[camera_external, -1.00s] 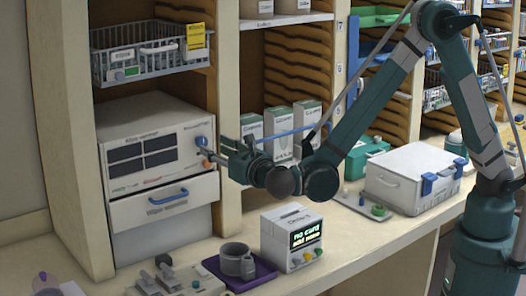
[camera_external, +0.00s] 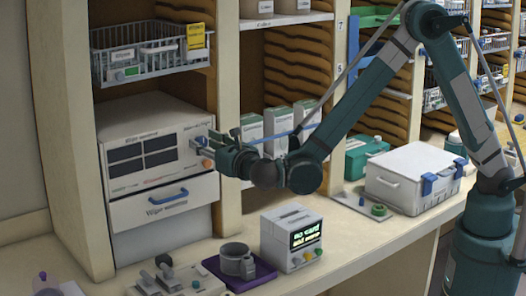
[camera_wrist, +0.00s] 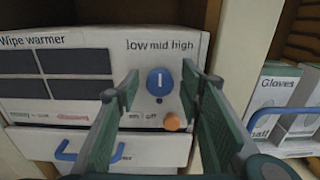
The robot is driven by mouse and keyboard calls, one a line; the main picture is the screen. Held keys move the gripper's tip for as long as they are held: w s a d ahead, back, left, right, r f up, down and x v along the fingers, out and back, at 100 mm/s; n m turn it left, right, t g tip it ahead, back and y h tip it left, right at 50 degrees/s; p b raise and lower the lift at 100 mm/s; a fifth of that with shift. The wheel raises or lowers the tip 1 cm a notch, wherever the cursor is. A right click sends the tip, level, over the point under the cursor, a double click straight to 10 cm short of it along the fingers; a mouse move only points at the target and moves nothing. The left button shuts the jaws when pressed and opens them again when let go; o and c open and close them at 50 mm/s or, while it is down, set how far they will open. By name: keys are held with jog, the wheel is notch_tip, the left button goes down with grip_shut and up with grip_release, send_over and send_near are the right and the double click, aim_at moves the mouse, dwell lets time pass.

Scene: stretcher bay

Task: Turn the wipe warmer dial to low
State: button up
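The wipe warmer (camera_external: 117,132) is a white box with dark panels; its front fills the left of the wrist view (camera_wrist: 90,117). Its round blue dial (camera_wrist: 160,81) has a white mark standing upright, towards the word "mid" between "low" and "high". In the external view the dial (camera_external: 200,141) is partly covered by my gripper (camera_external: 214,143). My gripper (camera_wrist: 160,90) is open, one finger left and one right of the dial, with a gap on each side in the picture. I cannot tell whether the fingertips reach its depth.
An orange knob (camera_wrist: 172,122) sits just below the dial, by the "on off" label. A drawer with a blue handle (camera_external: 167,197) is beneath. A shelf upright (camera_external: 230,100) and glove boxes (camera_external: 278,122) stand to the right.

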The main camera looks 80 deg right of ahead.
jog(key=c, duration=0.7)
jog(key=shift+f+n+b, duration=0.1)
jog(key=shift+n+b, duration=0.3)
jog(key=shift+b, duration=0.05)
jog(key=n+b, duration=0.2)
jog(key=shift+n, duration=0.3)
jog(key=n+b, duration=0.3)
jog(key=n, duration=0.1)
jog(key=shift+w+a+n, duration=0.1)
jog(key=shift+n, duration=0.3)
jog(key=o, duration=0.8)
jog(key=shift+v, duration=6)
